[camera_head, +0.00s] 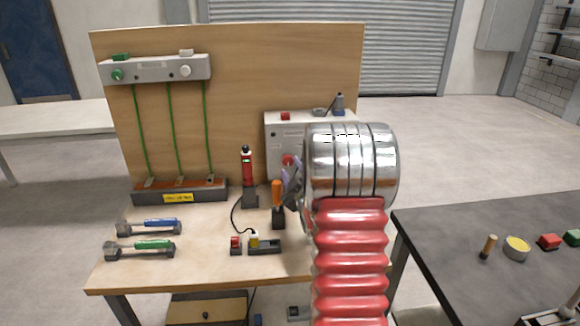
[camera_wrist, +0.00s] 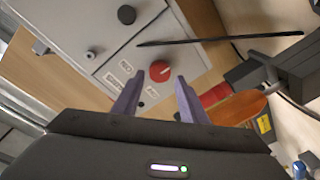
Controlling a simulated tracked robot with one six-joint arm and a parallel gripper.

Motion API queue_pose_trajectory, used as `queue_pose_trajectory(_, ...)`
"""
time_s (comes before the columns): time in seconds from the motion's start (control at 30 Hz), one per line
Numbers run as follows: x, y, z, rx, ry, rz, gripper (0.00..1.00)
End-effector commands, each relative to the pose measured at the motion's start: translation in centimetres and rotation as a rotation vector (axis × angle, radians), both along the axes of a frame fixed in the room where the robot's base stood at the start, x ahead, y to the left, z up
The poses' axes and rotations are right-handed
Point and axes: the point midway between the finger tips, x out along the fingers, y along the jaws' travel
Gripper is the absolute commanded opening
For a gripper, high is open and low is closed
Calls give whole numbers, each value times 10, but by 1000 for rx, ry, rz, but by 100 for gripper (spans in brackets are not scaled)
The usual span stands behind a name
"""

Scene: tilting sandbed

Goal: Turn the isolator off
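The isolator is a light grey box (camera_head: 276,133) fixed at the right of the wooden board, and its front panel (camera_wrist: 119,72) fills the upper middle of the wrist view. A round red rotary knob (camera_wrist: 160,71) sits on that panel; it also shows in the head view (camera_head: 288,160), just left of my metal wrist. My gripper (camera_wrist: 156,88) has its two purple fingers apart, with the knob in line between their tips but beyond them. Nothing is held. In the head view my arm hides the right part of the box.
A red tester (camera_head: 246,168) and an orange-handled screwdriver (camera_head: 277,195) stand upright close to my gripper. Blue (camera_head: 150,226) and green (camera_head: 140,248) handled tools lie at the bench's left. A dark table (camera_head: 450,255) stands right.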

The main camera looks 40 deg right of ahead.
Motion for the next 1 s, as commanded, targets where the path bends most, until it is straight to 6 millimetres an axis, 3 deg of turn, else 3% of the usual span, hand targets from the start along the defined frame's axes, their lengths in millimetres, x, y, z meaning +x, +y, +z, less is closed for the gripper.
queue_pose_trajectory(0.23,23,-11,0,0,1,1,39)
queue_pose_trajectory(0.6,26,-13,0,0,1,1,39)
queue_pose_trajectory(1.0,26,-13,-1,1,1,1,11)
